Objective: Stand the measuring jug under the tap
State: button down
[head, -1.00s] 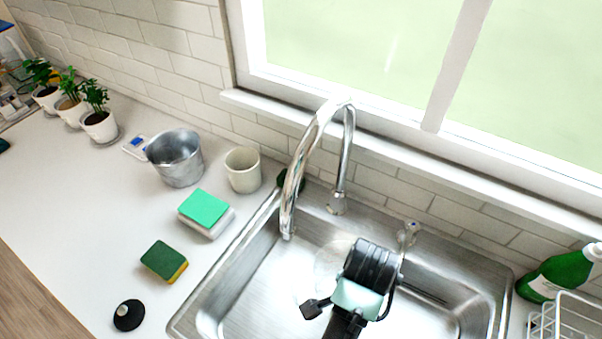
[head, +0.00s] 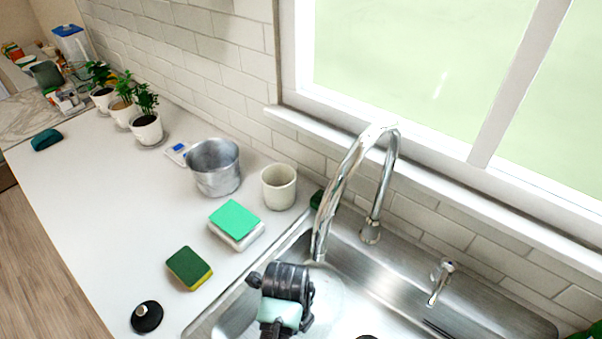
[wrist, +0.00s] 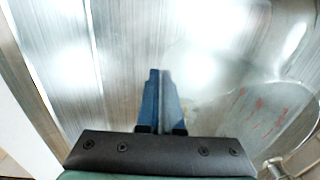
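The measuring jug (wrist: 258,108) looks clear, with red markings, and shows at the right of the wrist view, over the metal sink floor. In the head view a faint clear round shape (head: 330,297) in the sink, right of my gripper, seems to be the jug. I cannot tell whether it stands or lies. The tap (head: 350,175) is a tall chrome arch whose spout end hangs over the sink's back left part. My gripper (wrist: 160,72) has its blue fingers together, with nothing visible between them, left of the jug. In the head view my gripper (head: 284,295) is over the sink's left part.
The sink (head: 415,283) has a rim on the left beside the white counter (head: 110,205). On it are a metal pot (head: 215,168), a cream cup (head: 279,187), a green-topped block (head: 236,222), a sponge (head: 189,268) and a black knob-like object (head: 146,317). A tap lever (head: 440,280) stands behind the sink.

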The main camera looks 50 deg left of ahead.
jog(key=shift+f, duration=3.05)
jog(key=shift+f, duration=0.1)
jog(key=c, duration=1.1)
grip_release()
jog(key=r, duration=1.2)
jog(key=shift+s+d+r, duration=0.1)
jog(key=shift+s+d, duration=0.05)
jog(key=shift+s, duration=0.2)
